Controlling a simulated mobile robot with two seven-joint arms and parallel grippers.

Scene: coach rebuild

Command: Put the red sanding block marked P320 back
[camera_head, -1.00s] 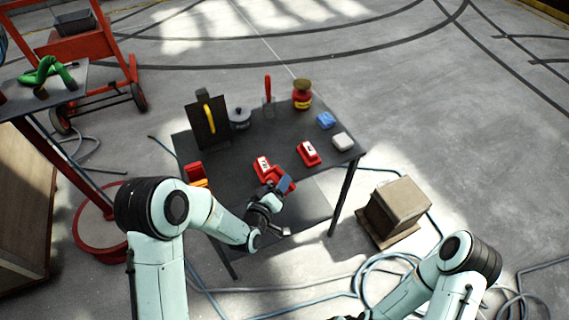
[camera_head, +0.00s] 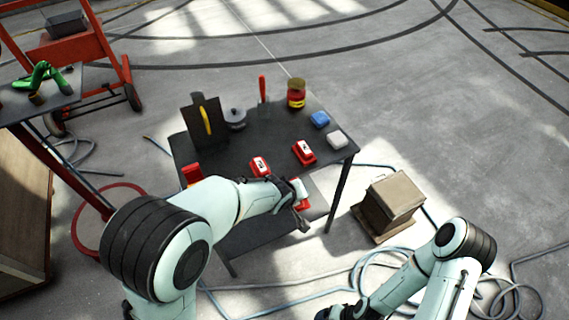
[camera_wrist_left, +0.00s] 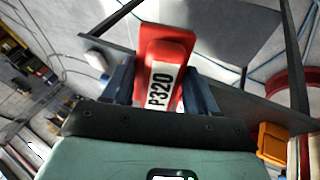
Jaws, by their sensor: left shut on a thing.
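The red sanding block (camera_wrist_left: 165,70) has a white label reading P320 in the left wrist view. My left gripper (camera_wrist_left: 160,90) is shut on it, with a blue finger on each side. In the head view my left gripper (camera_head: 301,194) is at the front right part of the dark table (camera_head: 225,175), and the held block (camera_head: 296,188) is partly hidden by it. Two other red blocks with white labels lie on the table, one at the middle (camera_head: 259,167) and one further right (camera_head: 304,152); their marks are too small to read.
At the table's back stand a dark board with a yellow handle (camera_head: 206,120), a grey pot (camera_head: 235,119), a red-handled tool (camera_head: 263,88) and a jar (camera_head: 296,93). Blue (camera_head: 320,119) and white (camera_head: 337,138) blocks lie right. A box (camera_head: 390,202) stands on the floor.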

